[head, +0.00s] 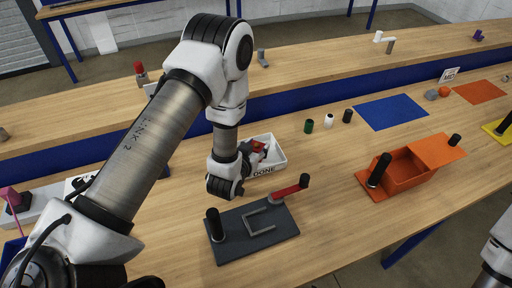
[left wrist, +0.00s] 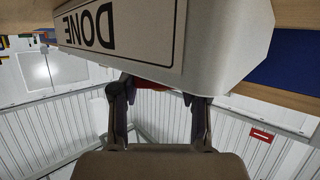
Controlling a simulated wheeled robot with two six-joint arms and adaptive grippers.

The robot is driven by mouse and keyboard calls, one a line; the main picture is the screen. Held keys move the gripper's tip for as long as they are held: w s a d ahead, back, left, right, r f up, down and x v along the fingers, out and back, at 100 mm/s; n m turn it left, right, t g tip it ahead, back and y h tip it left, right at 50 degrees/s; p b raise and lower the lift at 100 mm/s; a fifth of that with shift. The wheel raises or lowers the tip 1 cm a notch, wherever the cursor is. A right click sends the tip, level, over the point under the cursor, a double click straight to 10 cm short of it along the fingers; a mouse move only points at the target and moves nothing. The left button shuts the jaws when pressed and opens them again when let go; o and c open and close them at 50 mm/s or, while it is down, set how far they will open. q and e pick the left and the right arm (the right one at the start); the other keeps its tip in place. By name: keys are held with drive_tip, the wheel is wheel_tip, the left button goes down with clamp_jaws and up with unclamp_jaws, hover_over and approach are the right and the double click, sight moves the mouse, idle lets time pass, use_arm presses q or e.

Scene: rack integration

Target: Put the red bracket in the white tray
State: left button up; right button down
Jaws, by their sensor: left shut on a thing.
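The white tray (head: 277,160), marked DONE, stands on the wooden bench in the middle of the head view. It also fills the top of the left wrist view (left wrist: 225,40). My left gripper (head: 255,151) is at the tray's left end, with its fingers shut on the red bracket (head: 258,146). Only a small part of the bracket shows between the fingers in the left wrist view (left wrist: 152,87), partly hidden by the tray's wall. I cannot tell whether the bracket touches the tray. My right gripper is out of view.
A dark grey fixture plate (head: 232,247) with a black post and a red lever (head: 287,192) is in front of the tray. An orange box (head: 408,176) stands to the right. Several small cylinders (head: 328,121) and a blue mat (head: 390,111) lie behind.

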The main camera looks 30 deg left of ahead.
use_arm(q)
drive_tip(key=shift+s+f, duration=0.35)
drive_tip(key=shift+f, duration=0.4)
drive_tip(key=o, duration=1.2)
drive_tip(key=shift+d, duration=0.1)
drive_tip(key=shift+o, duration=0.2)
drive_tip(key=shift+r, duration=0.3)
wheel_tip(320, 180, up, 11)
drive_tip(key=shift+w+f, duration=0.15)
drive_tip(key=shift+w, duration=0.25)
drive_tip(key=shift+s, duration=0.1)
